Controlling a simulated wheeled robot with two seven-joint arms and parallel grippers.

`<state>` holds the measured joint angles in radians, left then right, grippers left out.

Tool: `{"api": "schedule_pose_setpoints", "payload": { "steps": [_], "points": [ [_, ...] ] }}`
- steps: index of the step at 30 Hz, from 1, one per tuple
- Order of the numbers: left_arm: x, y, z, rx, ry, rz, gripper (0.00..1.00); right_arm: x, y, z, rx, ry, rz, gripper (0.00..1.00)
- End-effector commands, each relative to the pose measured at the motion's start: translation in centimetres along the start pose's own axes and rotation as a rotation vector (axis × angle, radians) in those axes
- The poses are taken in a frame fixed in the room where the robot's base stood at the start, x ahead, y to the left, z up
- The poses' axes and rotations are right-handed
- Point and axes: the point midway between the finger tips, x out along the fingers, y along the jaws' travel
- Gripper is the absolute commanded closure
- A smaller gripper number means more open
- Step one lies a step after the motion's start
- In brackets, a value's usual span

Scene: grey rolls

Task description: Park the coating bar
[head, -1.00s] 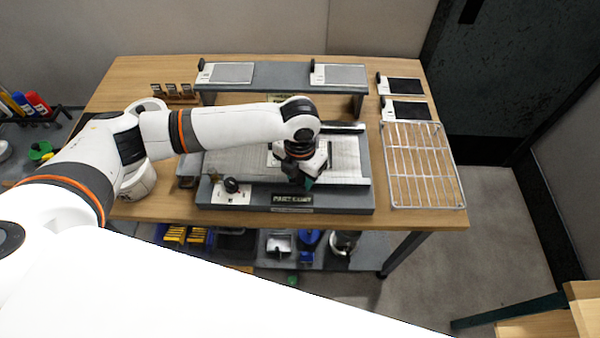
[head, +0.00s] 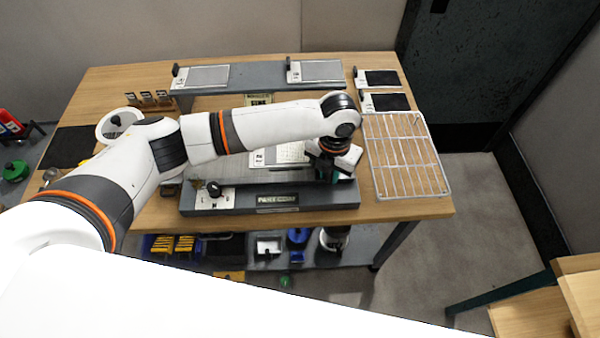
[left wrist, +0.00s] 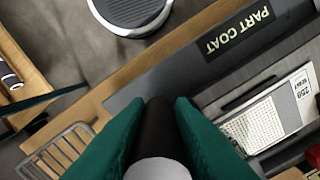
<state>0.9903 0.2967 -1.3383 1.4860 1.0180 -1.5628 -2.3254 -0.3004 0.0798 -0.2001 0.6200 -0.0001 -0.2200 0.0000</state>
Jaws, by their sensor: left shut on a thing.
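The coater (head: 225,200) is a dark grey flat bed near the front of the wooden bench, with a front label (head: 278,199). My left gripper (head: 332,172) is over the right end of its bed. Its green fingers (left wrist: 160,112) are shut on a dark upright piece with a pale end, which I take for the coating bar (left wrist: 159,135). The arm and fingers hide most of the bar, and I cannot tell whether it touches the bed. A white card (head: 285,153) lies on the bed, also in the left wrist view (left wrist: 268,114). My right gripper is out of view.
A wire rack (head: 405,155) lies right of the coater. A raised grey shelf (head: 262,75) with two panels stands behind. Two dark-panelled cards (head: 384,102) lie at the back right. A black knob (head: 214,188) stands at the coater's front left. A lower shelf holds bins.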

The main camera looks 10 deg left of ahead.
Motion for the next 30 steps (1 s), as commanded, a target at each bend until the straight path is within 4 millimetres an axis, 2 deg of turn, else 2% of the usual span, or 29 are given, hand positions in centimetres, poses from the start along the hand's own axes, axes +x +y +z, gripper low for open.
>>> {"api": "schedule_pose_setpoints", "payload": {
  "steps": [1, 4, 13, 14, 17, 26, 30],
  "points": [
    [0.07, 0.90, -0.52, 0.005, 0.005, 0.006, 1.00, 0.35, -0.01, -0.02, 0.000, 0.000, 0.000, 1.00],
    [-0.02, 1.55, -0.96, 0.004, 0.004, 0.005, 1.00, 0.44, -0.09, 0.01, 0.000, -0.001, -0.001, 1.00],
    [-0.19, 1.80, -1.08, 0.005, 0.007, 0.008, 1.00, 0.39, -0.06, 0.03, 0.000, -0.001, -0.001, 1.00],
    [-0.19, 1.80, -1.08, 0.005, 0.007, 0.008, 0.77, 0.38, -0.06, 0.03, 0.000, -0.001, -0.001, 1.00],
    [-0.20, 1.79, -1.09, 0.005, 0.007, 0.007, 0.61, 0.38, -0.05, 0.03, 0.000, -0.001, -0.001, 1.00],
    [-0.09, 1.53, -1.00, 0.001, 0.003, 0.002, 0.59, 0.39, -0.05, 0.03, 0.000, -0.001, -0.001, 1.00],
    [-0.79, 1.50, -1.09, 0.000, 0.004, 0.002, 0.59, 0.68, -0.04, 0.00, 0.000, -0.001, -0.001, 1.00]
  ]
}}
